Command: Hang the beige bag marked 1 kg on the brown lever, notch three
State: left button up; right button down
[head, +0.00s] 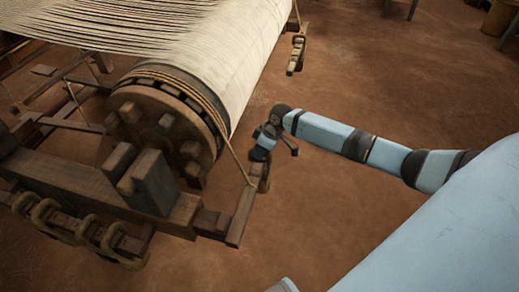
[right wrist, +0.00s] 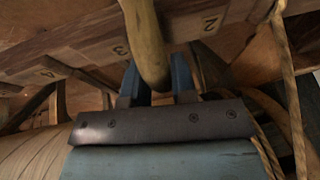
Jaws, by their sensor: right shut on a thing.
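The brown lever (head: 243,212) juts out at the near end of the loom's cloth roll, with a rope tied to it. In the right wrist view the lever (right wrist: 85,58) crosses the top, with the numbers 4, 3 and 2 on its side. My right gripper (head: 262,150) is at the lever's far end. In the right wrist view its blue fingers (right wrist: 157,82) are shut on a tan curved loop (right wrist: 146,40), which overlaps the lever just right of the 3. I cannot tell whether the loop touches it. The bag's body and mark are not discernible. My left gripper is out of view.
The loom's cloth roll (head: 240,72) and its wooden end wheel (head: 168,128) stand left of my right arm. Several loops (head: 78,228) sit along a wooden rail at lower left. A rope (right wrist: 288,95) runs down the right of the wrist view.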

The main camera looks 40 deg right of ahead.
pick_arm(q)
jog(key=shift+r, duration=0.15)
pick_arm(e)
jog(key=shift+f, duration=0.15)
dwell(0.5)
jog(key=c, duration=0.9)
grip_release()
jog(key=shift+o, duration=0.2)
jog(key=shift+f, duration=0.15)
pick_arm(q)
jog(key=p, duration=0.2)
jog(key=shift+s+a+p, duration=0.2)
jog(key=shift+p, duration=0.2)
pick_arm(e)
jog(key=v, duration=1.4)
jog(key=shift+a, duration=0.2)
